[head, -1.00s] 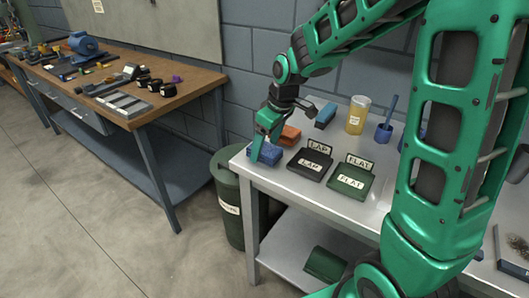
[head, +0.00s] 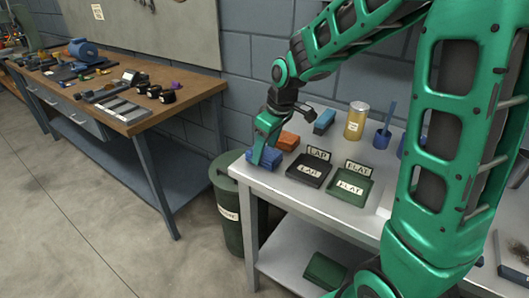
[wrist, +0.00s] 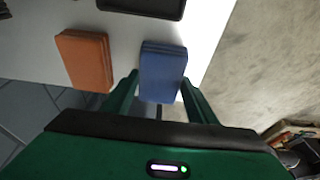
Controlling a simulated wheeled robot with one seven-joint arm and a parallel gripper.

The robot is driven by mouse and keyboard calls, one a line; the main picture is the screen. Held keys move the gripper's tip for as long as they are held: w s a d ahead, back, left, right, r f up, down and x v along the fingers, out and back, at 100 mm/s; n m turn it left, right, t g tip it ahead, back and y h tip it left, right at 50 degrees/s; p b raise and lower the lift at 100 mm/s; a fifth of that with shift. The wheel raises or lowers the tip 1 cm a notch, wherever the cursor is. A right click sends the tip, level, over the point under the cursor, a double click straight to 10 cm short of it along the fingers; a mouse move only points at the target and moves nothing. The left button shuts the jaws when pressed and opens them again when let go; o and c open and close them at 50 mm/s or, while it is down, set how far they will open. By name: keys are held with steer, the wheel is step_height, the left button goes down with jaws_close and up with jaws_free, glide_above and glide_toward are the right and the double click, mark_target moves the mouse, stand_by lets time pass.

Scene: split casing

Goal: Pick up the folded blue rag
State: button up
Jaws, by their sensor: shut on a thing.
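The folded blue rag (head: 262,160) lies at the near left corner of the grey metal table. It also shows in the wrist view (wrist: 163,68) as a blue layered block. My gripper (head: 262,148) reaches down over it from above. In the wrist view my gripper's two green fingers (wrist: 158,92) stand on either side of the rag, shut on it. The rag appears level with the tabletop; whether it is clear of the surface I cannot tell.
A folded orange rag (head: 288,141) lies close beside the blue one, with another blue block (head: 324,121) behind. Black LAP (head: 309,171) and green FLAT (head: 350,188) trays are to the right. A gold can (head: 356,120) stands further back. A green bin (head: 228,200) stands left of the table.

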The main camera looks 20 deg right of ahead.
steer(key=r, duration=0.4)
steer(key=shift+s+a+r, duration=0.1)
steer(key=shift+a+r, duration=0.05)
steer(key=shift+a, duration=0.15)
steer(key=s+a+r, duration=0.5)
steer(key=a+r, duration=0.1)
steer(key=a, duration=0.4)
steer(key=shift+r, duration=0.2)
steer(key=shift+o, duration=1.1)
steer(key=shift+c, duration=0.4)
steer(key=shift+s, duration=0.15)
